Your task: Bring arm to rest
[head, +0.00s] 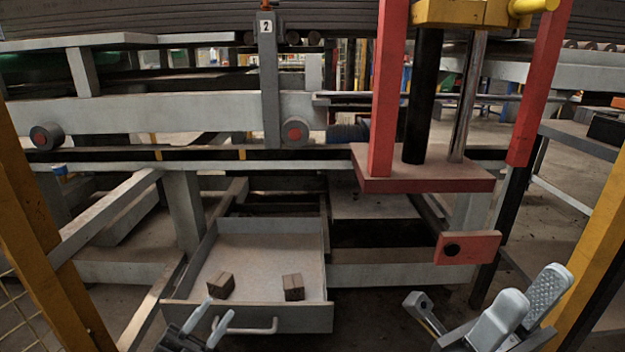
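My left gripper (210,316) is at the bottom of the head view, at the front of the drawer and left of its handle. Its two fingers stand apart and nothing shows between them. My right gripper (527,298) is at the bottom right, clear of the drawer. Its two light grey fingers are apart, one showing its ribbed inner pad, and it looks empty. Two small brown bricks lie in the open drawer (262,246): the left brick (221,285) and the right brick (293,287). Both are apart from the grippers.
The drawer handle (245,328) sticks out near my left gripper. A red press frame (425,178) with dark and shiny columns stands behind, with a red block (468,247) below it. Yellow posts (45,250) and (595,245) flank the space. Floor shows between the drawer and my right gripper.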

